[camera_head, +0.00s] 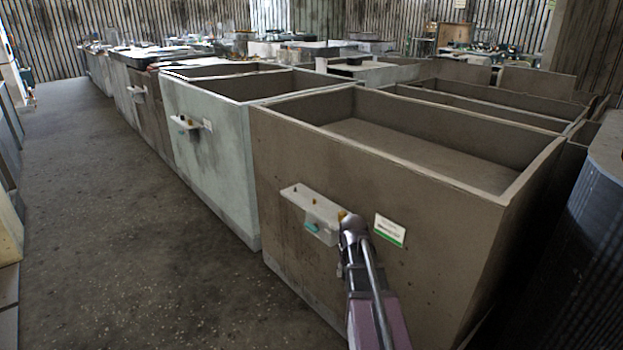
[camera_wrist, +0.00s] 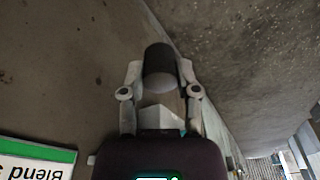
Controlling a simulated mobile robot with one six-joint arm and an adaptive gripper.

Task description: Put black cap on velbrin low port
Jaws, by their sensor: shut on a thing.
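My gripper (camera_head: 350,225) is at the right end of a pale bracket (camera_head: 306,205) on the front wall of the near brown bin. In the wrist view my gripper (camera_wrist: 160,75) is shut on the black cap (camera_wrist: 159,58), a dark cylinder between the fingertips. The cap cannot be made out in the head view. Small orange-yellow fittings (camera_head: 292,195) show on the bracket, one close to my fingers. A teal piece (camera_head: 312,227) is below the bracket's front edge. I cannot tell which fitting is the velbrin low port, or whether the cap touches one.
A white and green label (camera_head: 390,230) is on the bin wall right of my gripper; it also shows upside down in the wrist view (camera_wrist: 35,160). A pale green bin (camera_head: 215,150) with its own bracket (camera_head: 185,122) stands behind. The floor aisle (camera_head: 110,200) at left is clear.

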